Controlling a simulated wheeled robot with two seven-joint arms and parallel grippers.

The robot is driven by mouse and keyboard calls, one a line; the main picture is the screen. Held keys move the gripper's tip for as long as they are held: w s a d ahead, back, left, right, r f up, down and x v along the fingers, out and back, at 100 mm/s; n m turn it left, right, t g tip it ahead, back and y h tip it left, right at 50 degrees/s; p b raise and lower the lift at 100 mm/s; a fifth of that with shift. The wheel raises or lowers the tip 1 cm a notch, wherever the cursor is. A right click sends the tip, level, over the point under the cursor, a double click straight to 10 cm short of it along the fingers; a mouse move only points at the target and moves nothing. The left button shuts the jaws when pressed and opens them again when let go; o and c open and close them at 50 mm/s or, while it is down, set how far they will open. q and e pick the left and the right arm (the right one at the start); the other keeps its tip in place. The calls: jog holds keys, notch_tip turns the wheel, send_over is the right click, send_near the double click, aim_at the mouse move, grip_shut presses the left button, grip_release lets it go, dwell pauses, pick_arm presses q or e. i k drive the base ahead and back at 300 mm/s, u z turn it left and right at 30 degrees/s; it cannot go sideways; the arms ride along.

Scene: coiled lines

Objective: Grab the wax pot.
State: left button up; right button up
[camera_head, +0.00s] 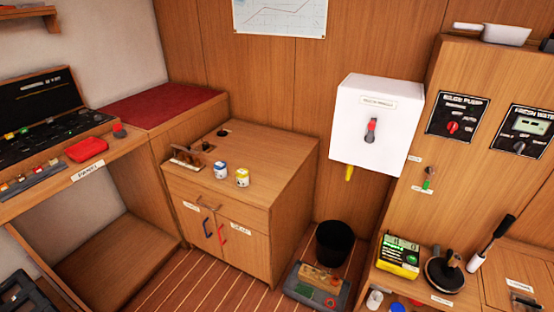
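Two small pots stand upright on top of the wooden cabinet in the middle of the head view. One is a white and blue pot (221,170). The other is a white and yellow pot (242,178), just to its right and a little nearer. Their labels are too small to read, so I cannot tell which one is the wax pot. The cabinet (275,160) has a drawer and two doors with blue and red handles below. Neither of my grippers can be made out in this view.
A wooden rack (186,158) and a dark round knob (223,132) are on the cabinet top, left of and behind the pots. The cabinet top's right side is clear. A white wall box (375,125) hangs to the right, above a black bin (333,243).

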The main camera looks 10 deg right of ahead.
aim_at(220, 167)
jog(key=z, duration=0.55)
jog(key=i, duration=1.6)
jog(key=u, duration=0.25)
